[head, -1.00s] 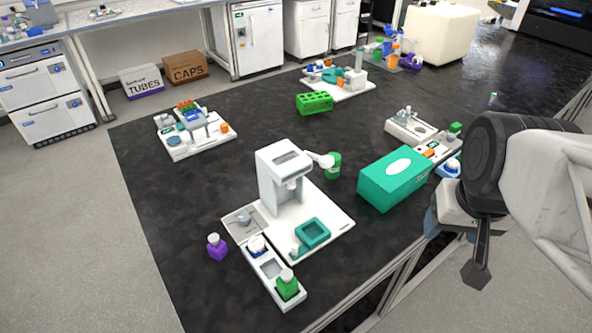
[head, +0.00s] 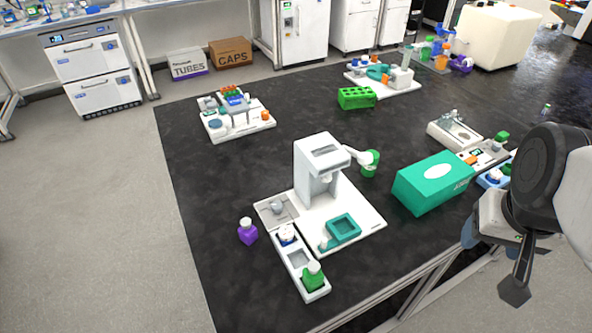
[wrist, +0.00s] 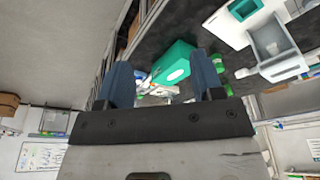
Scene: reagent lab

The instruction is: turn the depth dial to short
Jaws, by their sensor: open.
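A white upright machine (head: 318,168) stands on a white base plate near the front middle of the black bench. A small round grey knob (head: 277,207) sits on a grey plate at its left; I cannot tell whether this is the depth dial, and no marks are readable. My gripper (head: 490,238) is at the right, beyond the bench's front edge, well away from the machine. In the wrist view its two blue fingers (wrist: 160,62) are apart with nothing held between them. Part of a white and grey device (wrist: 275,42) shows at upper right there.
A teal box (head: 432,182) stands between the machine and my gripper. A purple bottle (head: 248,232) and a tray with a green bottle (head: 314,277) are at front left. A green rack (head: 356,98) and other stations stand farther back. Bare bench lies between them.

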